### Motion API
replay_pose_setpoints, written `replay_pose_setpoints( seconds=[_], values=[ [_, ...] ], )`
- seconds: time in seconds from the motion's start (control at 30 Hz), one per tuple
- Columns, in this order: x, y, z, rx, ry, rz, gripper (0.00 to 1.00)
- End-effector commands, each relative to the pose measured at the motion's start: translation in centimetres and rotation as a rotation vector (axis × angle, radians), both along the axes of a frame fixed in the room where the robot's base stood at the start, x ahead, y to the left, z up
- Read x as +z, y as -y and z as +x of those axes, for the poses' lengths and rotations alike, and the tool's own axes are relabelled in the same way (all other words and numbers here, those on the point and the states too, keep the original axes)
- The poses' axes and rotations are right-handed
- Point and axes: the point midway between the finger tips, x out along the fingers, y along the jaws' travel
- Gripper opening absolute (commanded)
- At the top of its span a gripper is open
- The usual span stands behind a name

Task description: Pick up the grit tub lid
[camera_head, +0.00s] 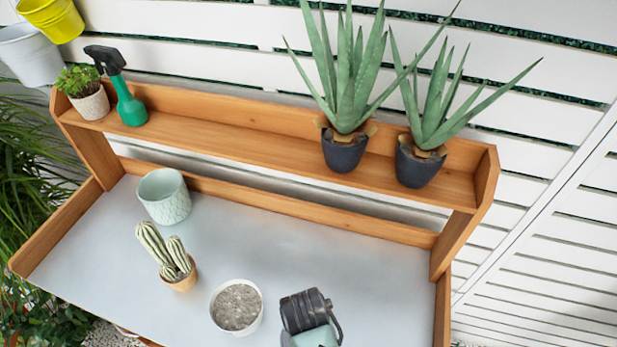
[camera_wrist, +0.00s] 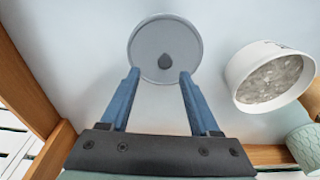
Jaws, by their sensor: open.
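The grit tub lid (camera_wrist: 152,38) is a round grey disc with a small dark knob (camera_wrist: 165,61) in its middle, lying on the bench top in the wrist view. My gripper (camera_wrist: 159,73) is open and empty. Its two blue fingers point at the lid, and their tips overlap its near part in the picture, one on each side just short of the knob. I cannot tell how high the tips are above it. The white grit tub (camera_head: 237,331) is open and full of grey grit; it also shows in the wrist view (camera_wrist: 243,86). In the head view the lid is hidden.
A potted cactus (camera_head: 181,282) and a pale green pot (camera_head: 165,197) stand on the grey bench top (camera_head: 95,245). The shelf (camera_head: 260,143) behind holds two aloes (camera_head: 345,150), a green spray bottle (camera_head: 131,106) and a small plant (camera_head: 93,104). A wooden side edge (camera_wrist: 22,75) is near the lid.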

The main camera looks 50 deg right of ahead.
Motion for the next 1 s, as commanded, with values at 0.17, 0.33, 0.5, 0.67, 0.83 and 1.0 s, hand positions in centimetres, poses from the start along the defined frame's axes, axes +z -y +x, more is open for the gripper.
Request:
replay_pose_setpoints(
  seconds=[0.17,0.33,0.5,0.67,0.83,1.0],
  values=[
    [-0.9,0.1,0.3,0.001,0.001,0.0,0.62],
    [-2.9,0.1,0.8,0.001,-0.001,0.002,0.62],
    [-4.7,0.4,1.0,0.001,0.002,0.0,0.62],
    [-5.2,0.5,1.0,0.001,0.002,-0.001,0.62],
    [-5.2,0.5,1.0,0.001,0.002,-0.001,0.61],
    [-5.2,0.5,1.0,0.002,0.002,-0.001,0.3]
  ],
)
